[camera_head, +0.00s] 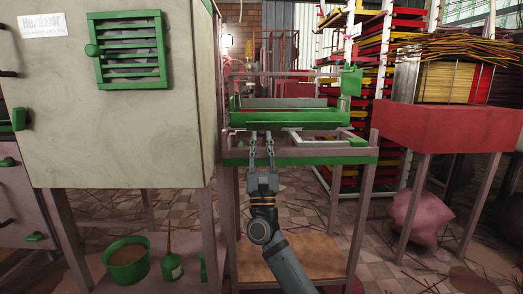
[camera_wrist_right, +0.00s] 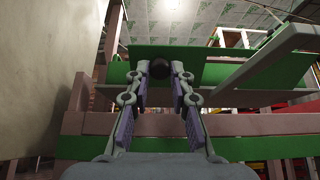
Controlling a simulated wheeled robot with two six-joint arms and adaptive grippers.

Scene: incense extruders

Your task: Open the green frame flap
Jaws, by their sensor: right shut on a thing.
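The green frame flap (camera_head: 300,116) appears as a long green panel on the wooden-framed stand in the middle of the head view. In the right wrist view the green panel (camera_wrist_right: 215,70) lies just beyond my fingertips. A dark round knob (camera_wrist_right: 160,68) on it sits between those fingertips. My right gripper (camera_head: 261,136) reaches in from below at the left part of the stand, with its fingers closed on the knob. The knob is too small to make out in the head view. I cannot tell how far the flap is open. My left gripper is not in view.
A large pale cabinet (camera_head: 130,120) with a green louvred vent (camera_head: 128,50) stands close on the left. A pale bracket (camera_head: 318,138) lies right of my gripper on the stand. A red box table (camera_head: 450,122) stands right. A green bowl (camera_head: 126,262) sits low left.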

